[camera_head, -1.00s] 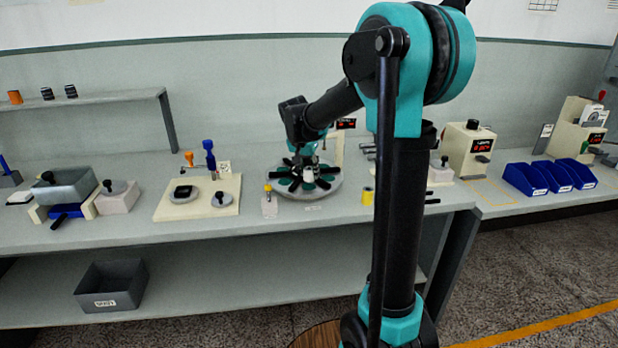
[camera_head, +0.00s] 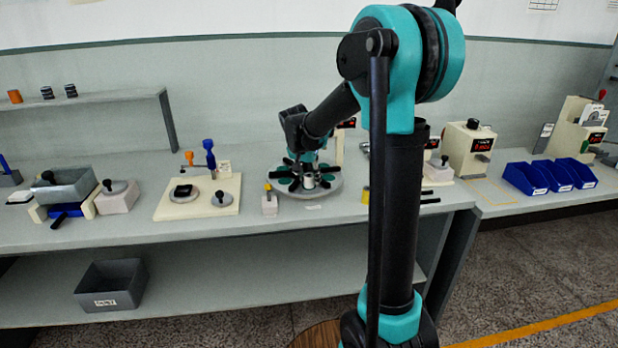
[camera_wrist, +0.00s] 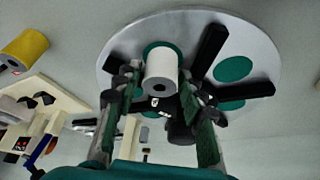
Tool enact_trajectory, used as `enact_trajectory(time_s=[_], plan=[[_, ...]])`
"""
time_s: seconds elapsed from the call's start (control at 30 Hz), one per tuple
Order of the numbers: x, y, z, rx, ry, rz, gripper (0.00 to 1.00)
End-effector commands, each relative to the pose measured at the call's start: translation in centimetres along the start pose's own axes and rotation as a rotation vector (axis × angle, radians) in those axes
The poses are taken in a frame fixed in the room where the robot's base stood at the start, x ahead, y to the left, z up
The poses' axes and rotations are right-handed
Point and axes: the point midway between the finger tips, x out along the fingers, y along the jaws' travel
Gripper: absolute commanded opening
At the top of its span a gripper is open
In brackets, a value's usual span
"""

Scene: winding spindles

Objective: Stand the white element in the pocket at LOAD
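The white element (camera_wrist: 161,65) is a short cylinder with a dark hole in its end. In the wrist view it appears upright over a green pocket (camera_wrist: 150,47) on the round grey disc (camera_wrist: 118,60). In the head view the element (camera_head: 309,181) is small, at the front of the disc (camera_head: 335,190), behind a white label (camera_head: 313,207) too small to read. My gripper (camera_wrist: 162,75) has one finger on each side of the element, with a narrow gap seeming to show on both sides. Whether the element's base is fully seated is hidden.
Black radial bars (camera_wrist: 208,50) separate the green pockets on the disc. A yellow cylinder (camera_wrist: 24,48) stands near the disc. A small pale block with a yellow-topped pin (camera_head: 269,205) is at its left. Blue bins (camera_head: 525,178) stand farther right.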

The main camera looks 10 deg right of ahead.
Motion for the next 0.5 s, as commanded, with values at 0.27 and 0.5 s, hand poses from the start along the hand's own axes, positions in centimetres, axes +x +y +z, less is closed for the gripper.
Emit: enact_trajectory(time_s=[0.27,0.5], plan=[[-3.9,0.0,0.0,-0.002,0.0,-0.001,0.4],[-8.8,0.0,0.0,-0.001,0.0,-0.001,0.4]])
